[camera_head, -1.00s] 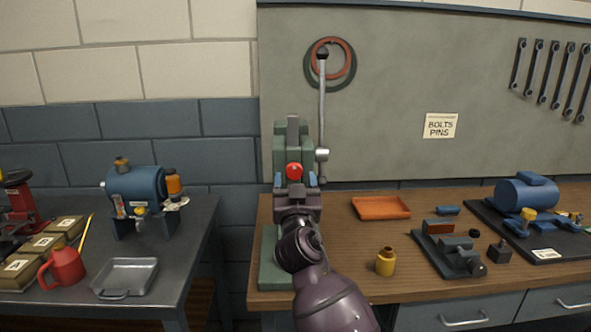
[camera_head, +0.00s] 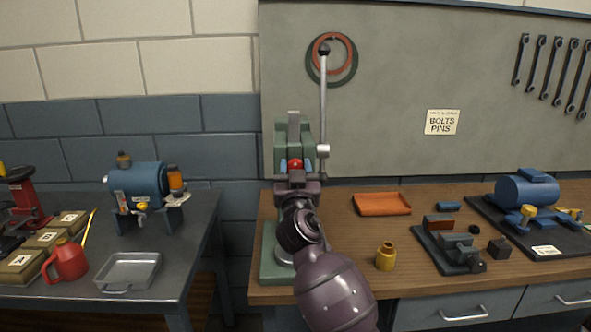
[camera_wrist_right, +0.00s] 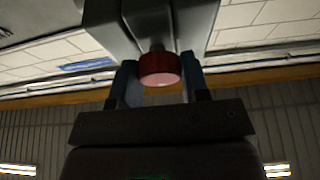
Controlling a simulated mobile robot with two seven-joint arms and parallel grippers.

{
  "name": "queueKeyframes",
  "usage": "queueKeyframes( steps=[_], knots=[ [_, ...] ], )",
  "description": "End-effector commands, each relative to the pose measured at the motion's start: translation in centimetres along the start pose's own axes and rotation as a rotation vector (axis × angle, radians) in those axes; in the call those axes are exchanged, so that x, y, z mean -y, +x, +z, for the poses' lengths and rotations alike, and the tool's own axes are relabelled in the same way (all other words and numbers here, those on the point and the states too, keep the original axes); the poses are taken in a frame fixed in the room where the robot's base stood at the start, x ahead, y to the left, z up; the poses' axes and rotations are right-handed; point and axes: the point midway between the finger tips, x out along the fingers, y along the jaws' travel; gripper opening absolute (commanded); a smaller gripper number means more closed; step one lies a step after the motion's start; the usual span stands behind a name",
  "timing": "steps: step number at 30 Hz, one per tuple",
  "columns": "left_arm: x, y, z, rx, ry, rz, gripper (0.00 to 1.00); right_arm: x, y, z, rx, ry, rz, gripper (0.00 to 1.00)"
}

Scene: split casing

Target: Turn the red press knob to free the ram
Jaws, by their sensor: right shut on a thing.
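The red press knob (camera_head: 295,163) sits on the front of the green press (camera_head: 282,134), at the left end of the wooden bench. My right gripper (camera_head: 297,167) is at the knob, with its blue fingers on either side. In the right wrist view the red knob (camera_wrist_right: 160,69) lies between the two fingertips (camera_wrist_right: 158,80), and the jaws are shut on it. The press's long lever (camera_head: 323,100) stands upright with a black ball on top. My right arm hides part of the press's lower front. My left gripper is not in view.
The dark left table (camera_head: 190,250) holds a blue machine (camera_head: 138,188), a metal tray (camera_head: 128,270) and a red can (camera_head: 67,261).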

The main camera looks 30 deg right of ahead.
Motion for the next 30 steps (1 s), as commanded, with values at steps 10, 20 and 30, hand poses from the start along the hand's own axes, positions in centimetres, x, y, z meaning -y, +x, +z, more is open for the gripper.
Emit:
queueKeyframes(
  steps=[10,20,30],
  knots=[
    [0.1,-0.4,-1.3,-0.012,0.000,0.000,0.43,-0.1,0.1,-0.2,-0.001,-0.082,-0.033,0.19],
    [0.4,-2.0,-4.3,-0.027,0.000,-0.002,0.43,-0.1,0.2,-0.5,0.001,-0.328,-0.136,0.19],
    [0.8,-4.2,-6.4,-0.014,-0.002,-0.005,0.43,-0.1,0.1,-0.3,0.000,-0.632,-0.262,0.19]
  ],
)
